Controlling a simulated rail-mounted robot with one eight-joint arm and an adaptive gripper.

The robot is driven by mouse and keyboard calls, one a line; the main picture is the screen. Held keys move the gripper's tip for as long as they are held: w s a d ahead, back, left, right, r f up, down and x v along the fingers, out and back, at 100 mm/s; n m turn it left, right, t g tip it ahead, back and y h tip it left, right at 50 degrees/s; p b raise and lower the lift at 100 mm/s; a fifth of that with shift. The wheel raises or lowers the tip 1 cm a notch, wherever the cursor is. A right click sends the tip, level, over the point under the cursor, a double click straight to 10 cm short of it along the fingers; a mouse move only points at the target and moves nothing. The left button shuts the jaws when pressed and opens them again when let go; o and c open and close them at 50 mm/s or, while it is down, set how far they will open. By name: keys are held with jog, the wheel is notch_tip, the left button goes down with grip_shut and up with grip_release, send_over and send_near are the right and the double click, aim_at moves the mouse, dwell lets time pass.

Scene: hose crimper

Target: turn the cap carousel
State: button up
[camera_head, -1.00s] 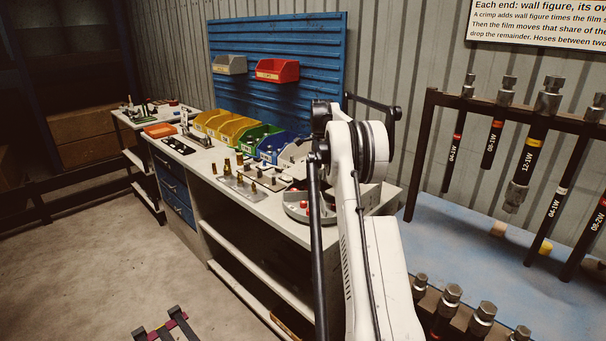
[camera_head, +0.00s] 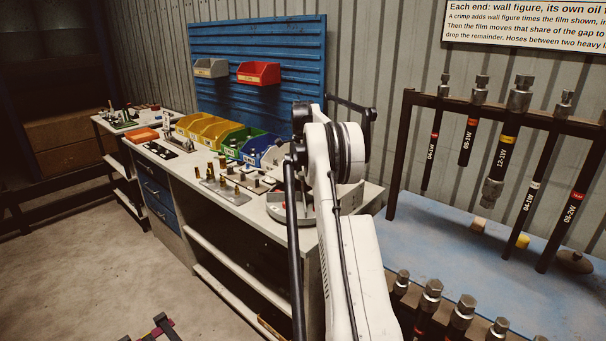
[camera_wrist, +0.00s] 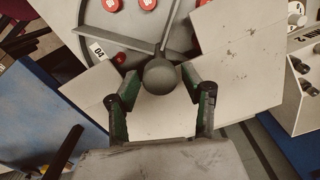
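The cap carousel (camera_wrist: 84,41) is a round grey tray with thin dividers and red caps (camera_wrist: 113,5), at the top of the wrist view. In the head view its rim (camera_head: 276,209) shows at the near end of the bench, partly hidden by my arm. A dark grey ball knob (camera_wrist: 160,77) sits at its near edge, where the dividers reach. My gripper (camera_wrist: 159,75) is open, with one green-padded finger on each side of the knob and visible gaps between. In the head view my gripper is hidden behind my arm. A white "04" label (camera_wrist: 97,50) marks one compartment.
Yellow (camera_head: 205,130), green (camera_head: 240,142) and blue bins (camera_head: 262,153) line the back of the bench. A tray of brass fittings (camera_head: 222,190) lies left of the carousel. A hose rack (camera_head: 397,150) stands at right. A blue surface (camera_wrist: 40,113) is at lower left in the wrist view.

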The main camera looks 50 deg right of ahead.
jog(key=shift+o, duration=0.4)
jog(key=shift+r, duration=0.1)
notch_tip(320, 180, up, 12)
dwell(0.3)
dwell(0.3)
